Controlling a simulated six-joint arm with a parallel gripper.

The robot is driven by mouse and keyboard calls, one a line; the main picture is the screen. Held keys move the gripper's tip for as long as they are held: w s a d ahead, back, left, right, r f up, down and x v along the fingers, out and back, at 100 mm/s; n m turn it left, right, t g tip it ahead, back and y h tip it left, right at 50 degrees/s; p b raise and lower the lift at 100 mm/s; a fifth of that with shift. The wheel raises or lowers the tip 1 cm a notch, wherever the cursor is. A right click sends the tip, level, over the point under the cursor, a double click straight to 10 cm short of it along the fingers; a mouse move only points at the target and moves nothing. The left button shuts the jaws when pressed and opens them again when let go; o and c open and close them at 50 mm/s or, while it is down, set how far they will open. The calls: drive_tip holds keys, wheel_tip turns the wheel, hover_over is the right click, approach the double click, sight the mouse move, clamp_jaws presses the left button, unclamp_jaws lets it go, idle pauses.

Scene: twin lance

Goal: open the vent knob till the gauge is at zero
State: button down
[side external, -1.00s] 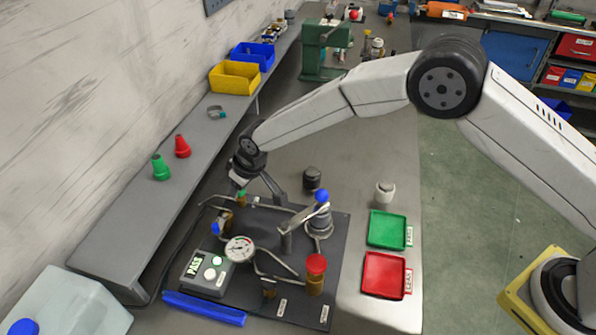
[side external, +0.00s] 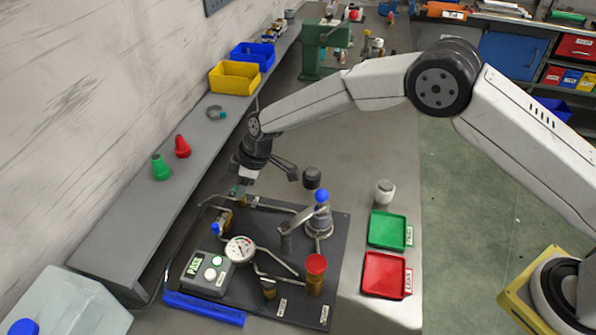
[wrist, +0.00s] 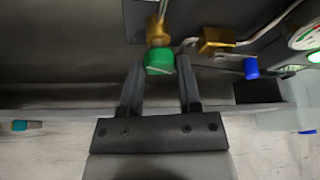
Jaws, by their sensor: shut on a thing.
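The green vent knob (wrist: 159,62) sits on a brass fitting at the back left of the dark panel (side external: 340,235). My gripper (wrist: 161,66) has one finger on each side of the knob and is shut on it in the wrist view. In the side view my gripper (side external: 241,190) is at the same fitting and mostly hides the knob. The round white gauge (side external: 240,249) is at the panel's front left; its needle is too small to read surely. Its edge also shows in the wrist view (wrist: 307,30).
A box showing PASS (side external: 206,272) is beside the gauge. Green (side external: 371,240) and red (side external: 366,286) trays lie to the right. The wall shelf (side external: 135,215) runs along the left.

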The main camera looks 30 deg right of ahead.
drive_tip(key=n+g, duration=0.1)
drive_tip(key=n, duration=0.1)
drive_tip(key=n+g, duration=0.1)
drive_tip(key=n, duration=0.2)
drive_tip(key=shift+w+d+n+y, duration=0.1)
drive_tip(key=shift+n+y, duration=0.2)
idle(0.4)
drive_tip(key=shift+c, duration=1.5)
unclamp_jaws()
drive_tip(key=v, duration=0.7)
drive_tip(key=shift+d+r, duration=0.2)
drive_tip(key=shift+r, duration=0.15)
drive_tip(key=shift+w, duration=0.1)
